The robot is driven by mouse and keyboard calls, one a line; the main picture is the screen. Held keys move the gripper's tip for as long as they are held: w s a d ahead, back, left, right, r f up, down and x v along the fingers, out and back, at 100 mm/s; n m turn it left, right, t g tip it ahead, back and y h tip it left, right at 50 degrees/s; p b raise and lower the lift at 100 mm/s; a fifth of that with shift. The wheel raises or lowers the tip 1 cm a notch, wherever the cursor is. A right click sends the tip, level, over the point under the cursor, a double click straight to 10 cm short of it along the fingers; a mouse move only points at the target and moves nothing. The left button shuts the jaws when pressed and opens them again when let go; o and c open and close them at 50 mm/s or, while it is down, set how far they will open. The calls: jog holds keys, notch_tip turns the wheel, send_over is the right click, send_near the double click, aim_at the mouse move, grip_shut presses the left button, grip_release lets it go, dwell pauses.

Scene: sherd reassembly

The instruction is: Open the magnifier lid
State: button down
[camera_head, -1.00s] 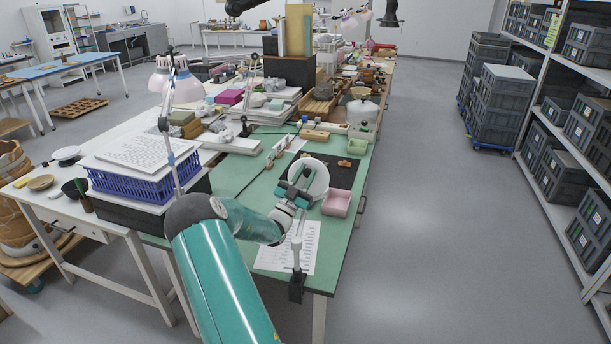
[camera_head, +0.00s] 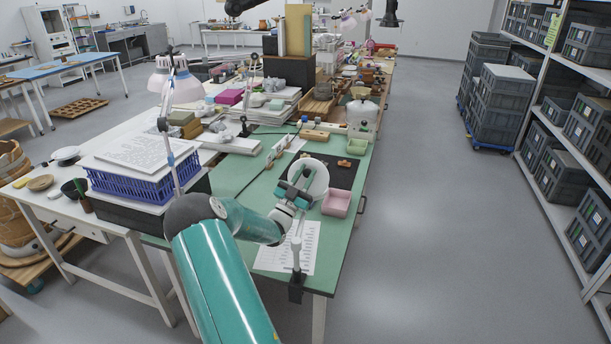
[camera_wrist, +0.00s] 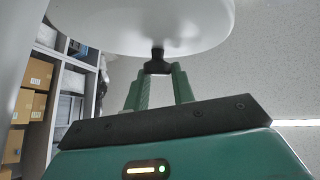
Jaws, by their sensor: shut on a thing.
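The magnifier is a white round head (camera_head: 318,172) over the near part of the green table, on a thin arm clamped at the table's front edge. In the wrist view the white lid (camera_wrist: 150,28) fills the top of the picture, with a small dark tab (camera_wrist: 157,55) at its lower edge. My gripper (camera_head: 293,190) is at the near left side of the white head. In the wrist view my gripper (camera_wrist: 157,70) has its green fingers closed on the dark tab. The lens and the lid's hinge cannot be made out.
A pink tray (camera_head: 337,203) stands just right of the magnifier, and a printed sheet (camera_head: 275,258) lies below it. A dark mat (camera_head: 343,172) lies behind. A blue crate (camera_head: 130,182) and a desk lamp (camera_head: 172,85) stand to the left.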

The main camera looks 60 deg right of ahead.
jog(key=shift+f+t, duration=0.3)
jog(key=shift+f, duration=0.3)
jog(key=c, duration=1.3)
grip_release()
jog(key=shift+w, duration=0.1)
jog(key=shift+o, duration=0.7)
jog(key=shift+r, duration=0.25)
jog(key=shift+r, duration=0.1)
jog(key=shift+r, duration=0.3)
jog(key=s+a+r, duration=0.3)
jog(key=a+r, duration=0.3)
jog(key=s+a+r, duration=0.3)
jog(key=a+r, duration=0.3)
jog(key=shift+s+a, duration=0.2)
jog(key=shift+s, duration=0.1)
